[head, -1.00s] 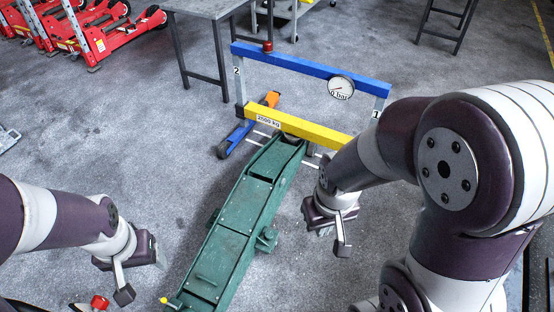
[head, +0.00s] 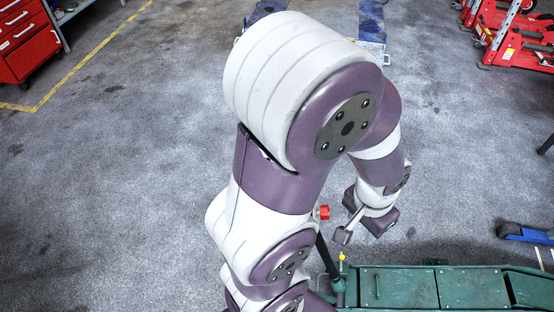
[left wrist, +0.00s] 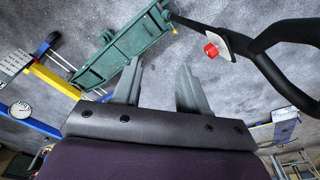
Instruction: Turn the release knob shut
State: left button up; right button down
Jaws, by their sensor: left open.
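A red knob (head: 324,212) on a small pale plate shows beside my left forearm in the head view. It also shows in the left wrist view (left wrist: 211,50), on the jack's black handle (left wrist: 275,72). A small yellow knob (head: 341,257) stands at the near end of the green trolley jack (head: 400,287). I cannot tell which knob is the release knob. My left gripper (left wrist: 160,66) is open and empty, with its fingers apart from both knobs. My right gripper is not in view.
Part of a blue stand (head: 524,233) lies at the right; its yellow beam (left wrist: 52,82) and gauge (left wrist: 20,110) show in the left wrist view. A red tool cabinet (head: 25,45) and red jacks (head: 515,35) are farther off. The floor at left is clear.

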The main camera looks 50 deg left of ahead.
aim_at(324, 212)
jog(key=u, duration=1.9)
